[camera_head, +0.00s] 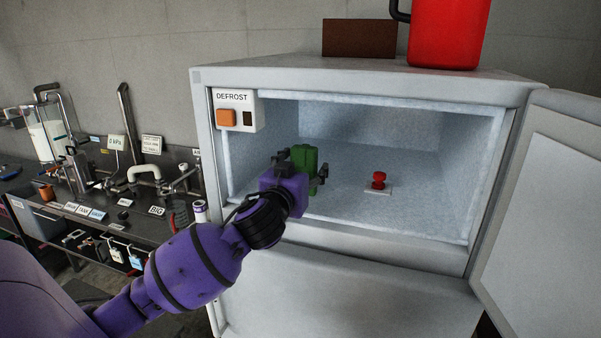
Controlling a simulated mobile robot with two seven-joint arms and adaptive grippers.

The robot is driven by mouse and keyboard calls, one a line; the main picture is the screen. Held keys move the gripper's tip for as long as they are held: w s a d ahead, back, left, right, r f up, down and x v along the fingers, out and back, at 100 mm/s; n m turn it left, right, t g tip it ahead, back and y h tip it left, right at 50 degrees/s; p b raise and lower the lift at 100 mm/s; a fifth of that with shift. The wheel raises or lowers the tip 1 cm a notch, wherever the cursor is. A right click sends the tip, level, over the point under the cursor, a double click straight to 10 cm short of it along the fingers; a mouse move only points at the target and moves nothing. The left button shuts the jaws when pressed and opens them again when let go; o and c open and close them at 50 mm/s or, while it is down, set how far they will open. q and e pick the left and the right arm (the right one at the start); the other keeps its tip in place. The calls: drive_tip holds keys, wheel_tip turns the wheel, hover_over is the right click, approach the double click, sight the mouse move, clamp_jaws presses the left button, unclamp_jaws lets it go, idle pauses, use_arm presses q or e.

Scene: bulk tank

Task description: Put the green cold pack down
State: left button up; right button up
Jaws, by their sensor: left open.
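The green cold pack (306,158) stands roughly upright inside the frosted freezer compartment (440,208), left of its middle. My left gripper (302,170) reaches into the compartment from the front left. It is open, with its fingers to either side of the pack. My purple wrist hides the lower part of the pack, so I cannot tell whether it touches the floor or whether a finger touches it. My right gripper is not in view.
A red knob on a small white plate (378,182) sits on the compartment floor to the right. The freezer door (550,200) hangs open at the right. A DEFROST box (236,110) with an orange button is at the upper left corner. A red jug (447,35) stands on top.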

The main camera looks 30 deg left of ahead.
use_arm(q)
drive_tip(key=v, duration=1.2)
drive_tip(key=shift+s, duration=0.1)
